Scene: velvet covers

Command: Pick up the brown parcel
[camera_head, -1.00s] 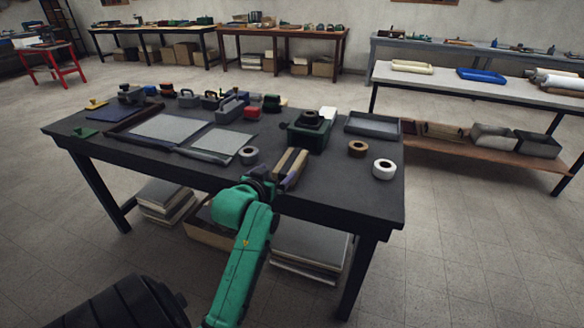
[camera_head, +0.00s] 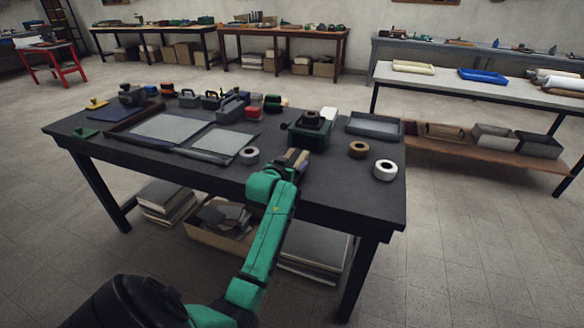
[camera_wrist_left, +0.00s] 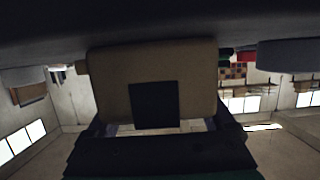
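The brown parcel (camera_head: 293,155) lies on the dark work table near its front edge, partly hidden by my left gripper in the head view. In the left wrist view the parcel (camera_wrist_left: 110,85) is a tan block with a dark square on its near face, close in front of the gripper. My left gripper (camera_head: 288,168) is at the parcel's near end. In the left wrist view its fingers (camera_wrist_left: 160,128) look spread toward the parcel's two sides; contact is not clear. My right gripper is not in view.
On the table (camera_head: 340,190), a grey tape roll (camera_head: 249,155) is left of the parcel and a green-black device (camera_head: 308,133) is behind it. A brown roll (camera_head: 358,150) and a white roll (camera_head: 385,170) are to the right. The front right tabletop is clear.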

